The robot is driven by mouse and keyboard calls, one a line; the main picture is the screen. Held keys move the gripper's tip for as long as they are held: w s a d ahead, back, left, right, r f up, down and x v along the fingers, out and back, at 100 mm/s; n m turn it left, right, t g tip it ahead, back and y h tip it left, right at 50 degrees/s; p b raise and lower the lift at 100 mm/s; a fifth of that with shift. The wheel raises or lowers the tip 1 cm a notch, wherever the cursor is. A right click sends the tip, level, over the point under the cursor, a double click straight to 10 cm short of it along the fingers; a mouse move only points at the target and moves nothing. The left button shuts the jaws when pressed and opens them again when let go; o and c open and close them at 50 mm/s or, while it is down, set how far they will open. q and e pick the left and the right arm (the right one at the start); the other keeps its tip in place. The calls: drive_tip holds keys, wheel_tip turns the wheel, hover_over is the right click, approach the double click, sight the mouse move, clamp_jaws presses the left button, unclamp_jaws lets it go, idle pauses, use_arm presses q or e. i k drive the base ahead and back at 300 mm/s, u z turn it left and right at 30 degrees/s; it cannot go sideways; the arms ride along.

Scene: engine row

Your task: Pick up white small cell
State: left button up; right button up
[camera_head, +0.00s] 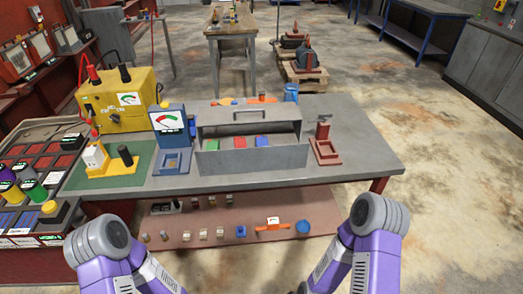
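No object can be surely told as the white small cell. A white block (95,156) stands upright in a yellow holder (122,174), beside a black upright cylinder (125,156), on a green mat at the table's left. Small pale pieces (203,234) lie on the low shelf under the table. In the left rack, yellow, purple and green cylinders stand, and a small pale-topped piece (49,207) sits at its right edge. My two purple arms show at the bottom left and bottom right. Neither gripper is in view.
The grey table (350,155) carries a yellow meter box (118,98), a blue gauge stand (170,125), an open grey case (250,158) with coloured blocks, and a red stand (324,146). The table's right end is clear. A rack (30,165) stands at the left.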

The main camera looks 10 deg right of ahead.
sight(93, 156)
drive_tip(key=u, duration=0.25)
drive_tip(key=k, duration=0.5)
drive_tip(key=u, duration=1.05)
drive_tip(key=i, duration=0.65)
drive_tip(key=z, duration=1.3)
